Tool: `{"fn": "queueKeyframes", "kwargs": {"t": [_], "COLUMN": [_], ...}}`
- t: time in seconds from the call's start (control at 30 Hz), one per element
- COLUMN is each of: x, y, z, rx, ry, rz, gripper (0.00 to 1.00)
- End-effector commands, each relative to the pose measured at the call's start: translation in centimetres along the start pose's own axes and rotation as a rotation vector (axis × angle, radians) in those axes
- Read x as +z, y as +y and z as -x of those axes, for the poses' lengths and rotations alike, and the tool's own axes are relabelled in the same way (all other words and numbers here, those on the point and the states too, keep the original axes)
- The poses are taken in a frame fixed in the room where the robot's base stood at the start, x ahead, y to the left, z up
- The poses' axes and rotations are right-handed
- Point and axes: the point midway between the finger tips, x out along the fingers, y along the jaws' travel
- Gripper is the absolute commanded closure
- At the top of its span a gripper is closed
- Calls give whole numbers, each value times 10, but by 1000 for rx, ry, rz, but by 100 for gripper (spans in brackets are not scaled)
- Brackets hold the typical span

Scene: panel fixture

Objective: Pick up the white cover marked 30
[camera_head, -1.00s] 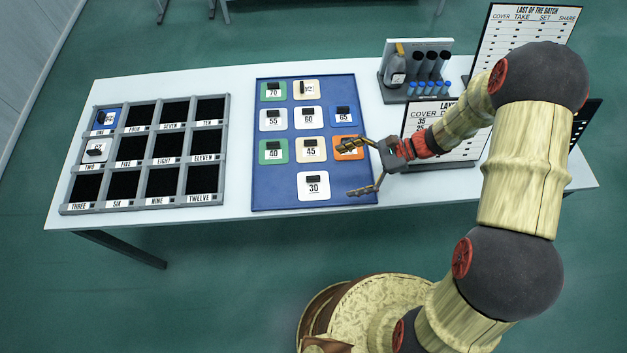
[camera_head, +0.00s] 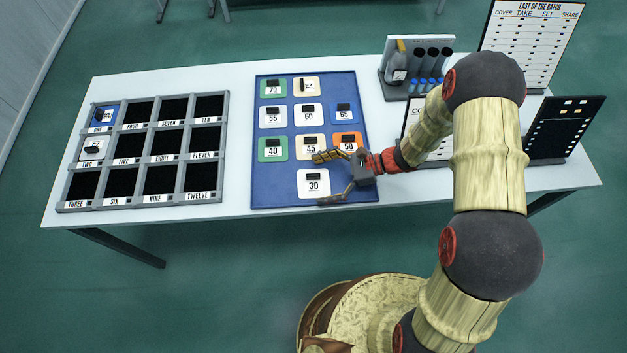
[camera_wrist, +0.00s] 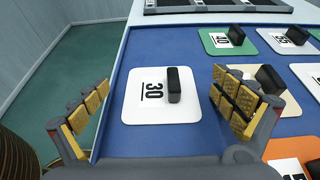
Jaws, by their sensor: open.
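The white cover marked 30 (camera_head: 313,188) lies flat at the front of the blue mat (camera_head: 279,199). It has a black raised handle and also shows in the wrist view (camera_wrist: 145,104), in front of my gripper. My gripper (camera_head: 336,178) is open and empty, just right of the cover's handle in the head view. In the wrist view my gripper (camera_wrist: 160,115) has one finger to each side of the cover, the right one near its edge. I cannot tell its exact height above the mat.
Other covers lie behind on the mat: 45 (camera_head: 311,149), orange 50 (camera_head: 347,142) and green 40 (camera_head: 272,150). A grey compartment rack (camera_head: 145,202) stands left, with covers in slots ONE and TWO. Bottles and boards stand at the back right. The table edge is close in front.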

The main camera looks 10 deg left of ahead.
Motion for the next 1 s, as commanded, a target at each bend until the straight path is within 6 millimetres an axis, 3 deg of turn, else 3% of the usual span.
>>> {"fn": "queueKeyframes", "kwargs": {"t": [0.2,1.0], "x": [0,0], "y": [0,0], "z": [0,0], "rx": [-1,0], "ry": [0,0], "rz": [0,0], "gripper": [4,50]}}
